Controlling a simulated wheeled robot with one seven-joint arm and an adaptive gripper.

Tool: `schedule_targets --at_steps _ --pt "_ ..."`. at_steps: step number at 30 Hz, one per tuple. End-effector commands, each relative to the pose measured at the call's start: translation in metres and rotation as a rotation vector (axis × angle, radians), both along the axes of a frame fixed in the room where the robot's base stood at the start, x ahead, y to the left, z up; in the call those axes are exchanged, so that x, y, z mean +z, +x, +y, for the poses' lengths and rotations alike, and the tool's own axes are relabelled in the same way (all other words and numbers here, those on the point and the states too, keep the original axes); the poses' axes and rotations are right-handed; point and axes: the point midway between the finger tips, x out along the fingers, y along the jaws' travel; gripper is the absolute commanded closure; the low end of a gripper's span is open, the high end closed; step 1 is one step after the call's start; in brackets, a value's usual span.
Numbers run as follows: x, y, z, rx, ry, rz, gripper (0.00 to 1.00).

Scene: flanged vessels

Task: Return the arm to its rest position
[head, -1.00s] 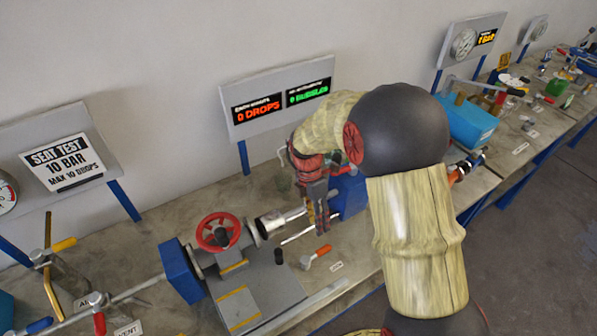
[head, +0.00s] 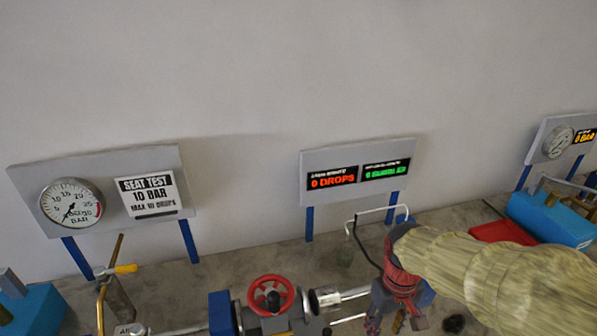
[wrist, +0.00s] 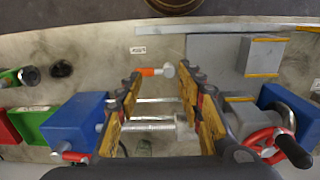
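My gripper (head: 390,312) hangs at the end of my yellow-sleeved arm, low in the head view, right of the red handwheel (head: 271,296). The bottom edge cuts it off there. In the wrist view my gripper (wrist: 160,75) has its two fingers spread apart, with nothing held between them. Metal rods (wrist: 150,125) and an orange-handled tool (wrist: 157,71) show in the gap, beyond and below the fingers. The red handwheel also shows in the wrist view (wrist: 262,140), to the right of the fingers. The gripper's height above the bench is hard to tell.
A drops display panel (head: 322,193) stands behind the gripper. A pressure gauge (head: 72,203) and seat test sign (head: 150,195) are at the left. A blue box (head: 550,220) and red tray (head: 500,231) lie to the right. A blue block (wrist: 75,125) is left of the fingers.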

Motion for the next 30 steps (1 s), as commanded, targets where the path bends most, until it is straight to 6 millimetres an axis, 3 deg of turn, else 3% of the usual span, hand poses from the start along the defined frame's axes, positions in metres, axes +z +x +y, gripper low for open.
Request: schedule_targets --at_steps 6,15,21,30 --pt "0.033 -0.043 0.004 -0.219 0.029 -0.184 0.63" --pt "0.065 -0.086 0.006 -0.251 0.069 -0.417 0.63" --pt "0.083 -0.091 0.006 -0.246 0.08 -0.505 0.63" --pt "0.084 -0.091 0.006 -0.245 0.08 -0.508 0.63"
